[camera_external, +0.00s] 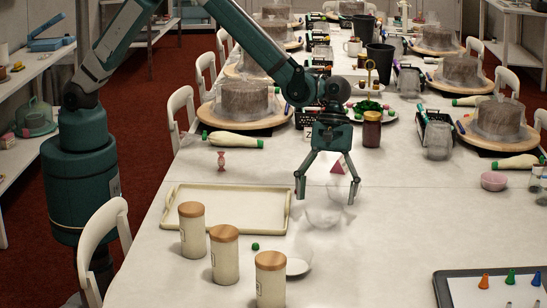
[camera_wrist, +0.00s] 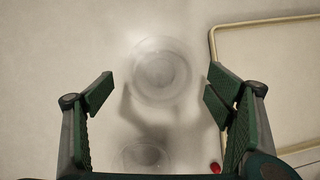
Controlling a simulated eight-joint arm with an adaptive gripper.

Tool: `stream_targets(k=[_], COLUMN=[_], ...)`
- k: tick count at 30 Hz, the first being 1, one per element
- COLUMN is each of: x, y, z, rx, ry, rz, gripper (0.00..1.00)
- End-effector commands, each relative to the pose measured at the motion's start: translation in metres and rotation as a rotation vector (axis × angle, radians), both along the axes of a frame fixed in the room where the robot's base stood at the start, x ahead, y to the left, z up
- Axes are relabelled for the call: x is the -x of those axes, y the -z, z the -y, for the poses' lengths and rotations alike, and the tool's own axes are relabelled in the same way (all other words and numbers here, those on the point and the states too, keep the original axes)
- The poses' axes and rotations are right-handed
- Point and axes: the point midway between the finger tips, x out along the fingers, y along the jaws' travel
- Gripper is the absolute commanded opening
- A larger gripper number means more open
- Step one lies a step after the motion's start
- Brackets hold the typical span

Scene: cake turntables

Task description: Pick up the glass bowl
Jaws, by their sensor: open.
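A clear glass bowl (camera_external: 323,218) stands on the white table, just below and slightly nearer the camera than my gripper (camera_external: 326,192). In the wrist view, the round glass bowl (camera_wrist: 160,70) lies ahead of my gripper (camera_wrist: 158,92), roughly centred between the fingers. A second, smaller-looking clear glass piece (camera_wrist: 143,158) shows at the bottom of the wrist view, partly cut off. In the external view, faint glass also shows behind the fingers, its shape hard to make out. My gripper points down, open and empty, above the table. Neither finger visibly touches the bowl.
A cream tray (camera_external: 225,190) lies left of the bowl. Three wooden-lidded canisters (camera_external: 224,255), a white dish (camera_external: 297,267) and a small green ball (camera_external: 255,246) are nearer the camera. A dark red jar (camera_external: 371,130) stands behind.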

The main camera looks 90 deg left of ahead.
Motion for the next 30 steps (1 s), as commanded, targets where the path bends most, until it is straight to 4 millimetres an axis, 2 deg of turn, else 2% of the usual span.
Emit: stream_targets(k=[13,30], x=[0.005,0.005], y=[0.042,0.045], z=[0.017,0.018], rx=[0.000,0.000], ry=[0.000,0.000], rz=[0.000,0.000], gripper=[0.80,0.80])
